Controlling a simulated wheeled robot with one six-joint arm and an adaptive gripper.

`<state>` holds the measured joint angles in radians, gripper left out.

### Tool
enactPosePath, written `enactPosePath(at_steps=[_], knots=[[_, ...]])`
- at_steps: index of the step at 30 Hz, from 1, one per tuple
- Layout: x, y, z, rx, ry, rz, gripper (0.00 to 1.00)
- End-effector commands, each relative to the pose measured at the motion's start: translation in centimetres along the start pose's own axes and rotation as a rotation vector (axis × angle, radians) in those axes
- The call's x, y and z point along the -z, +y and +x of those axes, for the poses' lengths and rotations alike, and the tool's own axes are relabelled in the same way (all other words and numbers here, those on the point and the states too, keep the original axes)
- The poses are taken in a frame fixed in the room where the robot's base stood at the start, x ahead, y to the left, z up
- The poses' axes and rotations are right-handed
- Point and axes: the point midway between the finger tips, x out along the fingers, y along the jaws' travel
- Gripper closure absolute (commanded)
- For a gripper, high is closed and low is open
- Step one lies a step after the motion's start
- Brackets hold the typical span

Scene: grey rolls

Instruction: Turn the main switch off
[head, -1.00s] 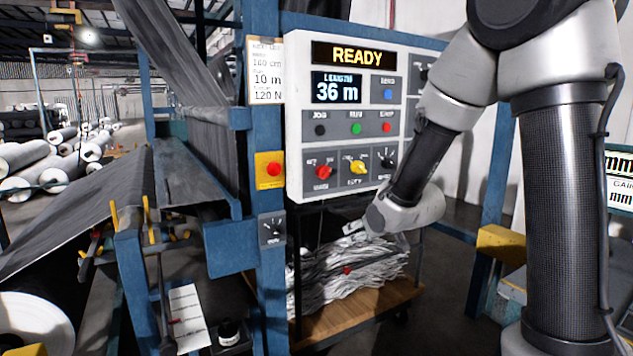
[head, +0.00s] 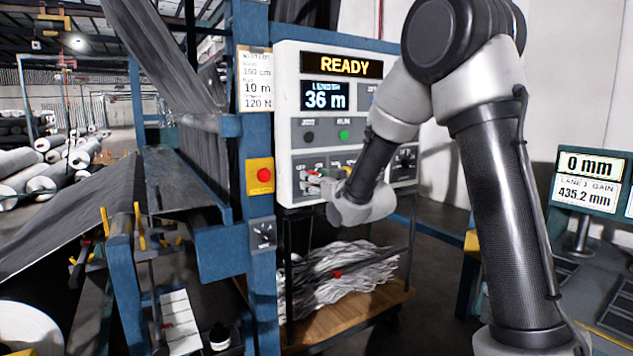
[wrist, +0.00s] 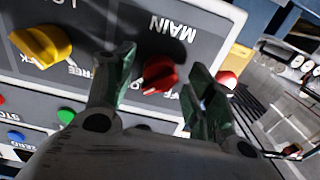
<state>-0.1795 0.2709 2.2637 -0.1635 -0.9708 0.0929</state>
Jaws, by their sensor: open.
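The main switch (wrist: 160,74) is a red knob under the label MAIN, which reads upside down in the wrist view. My gripper (wrist: 163,88) is open, with one green-grey finger on each side of the red knob. A gap shows between the knob and each finger; I cannot tell how deep the tips reach. In the head view my gripper (head: 314,181) is at the lower left of the white control panel (head: 288,120) and mostly hides the switch. The panel's display (head: 345,66) reads READY.
A yellow knob (wrist: 40,45) sits beside the main switch. Green (wrist: 66,115) and blue (wrist: 25,155) buttons are near my wrist. A red button on a yellow box (head: 264,175) is on the blue post left of the panel. A cart with crumpled sheets (head: 345,272) stands below.

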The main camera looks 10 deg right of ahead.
Motion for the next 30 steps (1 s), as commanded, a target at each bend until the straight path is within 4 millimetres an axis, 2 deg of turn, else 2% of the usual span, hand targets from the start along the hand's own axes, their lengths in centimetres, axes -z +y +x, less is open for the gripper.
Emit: enactPosePath(at_steps=[7, 8, 15, 23, 30], knots=[[-0.05, 0.00, 0.14, 0.000, -0.001, 0.000, 0.45], [-0.05, 0.00, 0.13, 0.000, -0.001, 0.000, 0.48], [-0.04, -0.01, 0.12, 0.000, -0.001, 0.000, 0.90], [-0.04, 0.00, 0.11, 0.000, -0.001, -0.017, 0.90], [-0.03, 0.02, 0.12, 0.000, -0.001, -0.118, 0.90]])
